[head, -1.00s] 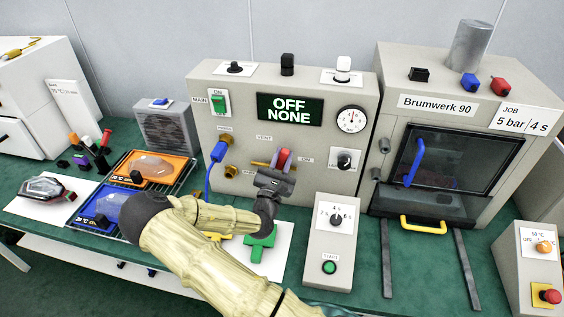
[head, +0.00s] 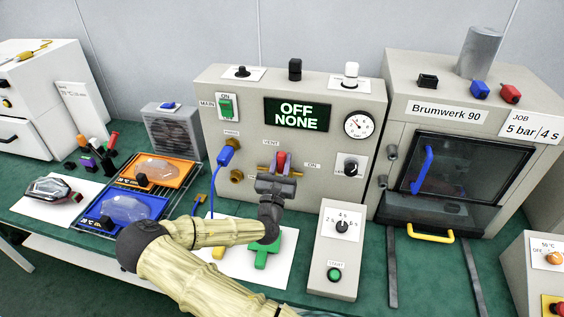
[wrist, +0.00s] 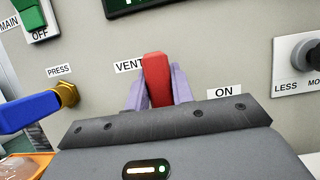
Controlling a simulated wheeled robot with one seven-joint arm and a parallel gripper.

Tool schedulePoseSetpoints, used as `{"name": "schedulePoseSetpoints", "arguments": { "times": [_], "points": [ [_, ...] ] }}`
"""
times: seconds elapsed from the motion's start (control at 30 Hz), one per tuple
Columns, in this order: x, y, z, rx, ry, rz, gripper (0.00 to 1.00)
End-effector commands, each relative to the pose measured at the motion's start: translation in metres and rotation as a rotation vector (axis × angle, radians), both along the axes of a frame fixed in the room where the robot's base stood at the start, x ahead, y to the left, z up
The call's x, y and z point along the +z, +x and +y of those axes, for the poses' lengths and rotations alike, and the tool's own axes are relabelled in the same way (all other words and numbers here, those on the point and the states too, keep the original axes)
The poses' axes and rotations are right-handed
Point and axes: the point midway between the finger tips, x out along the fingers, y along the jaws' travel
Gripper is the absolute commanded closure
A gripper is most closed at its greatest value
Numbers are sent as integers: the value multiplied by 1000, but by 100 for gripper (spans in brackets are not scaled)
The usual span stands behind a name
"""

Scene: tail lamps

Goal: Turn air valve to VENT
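The air valve's red handle (wrist: 157,80) stands nearly upright on the panel front, its top beside the VENT label (wrist: 129,66). The ON label (wrist: 225,93) is to its right. In the head view the red handle (head: 281,161) shows just above my gripper (head: 276,172). In the wrist view the two purple fingers of my gripper (wrist: 159,92) lie one on each side of the handle, with no clear gap, so it looks shut on it. The handle's lower part and pivot are hidden behind the gripper body.
The panel's display (head: 297,114) reads OFF NONE. A blue plug (head: 225,156) with its hose sits left of the valve, and a dark knob (head: 351,167) right. A timer box (head: 335,250) stands to the right. A green T-shaped piece (head: 266,250) lies below my arm.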

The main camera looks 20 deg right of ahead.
Motion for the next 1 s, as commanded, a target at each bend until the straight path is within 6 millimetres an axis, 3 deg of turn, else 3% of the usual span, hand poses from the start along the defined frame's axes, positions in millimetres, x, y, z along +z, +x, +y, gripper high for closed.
{"name": "schedulePoseSetpoints", "arguments": {
  "times": [0.03, 0.1, 0.57, 1.0],
  "points": [
    [-3, 0, 1, 1, 0, 10, 69],
    [-3, 0, 1, 0, 1, 8, 55],
    [-7, -7, 7, 1, 0, 5, 55],
    [-40, -66, 53, 3, -1, 7, 55]
  ]
}}
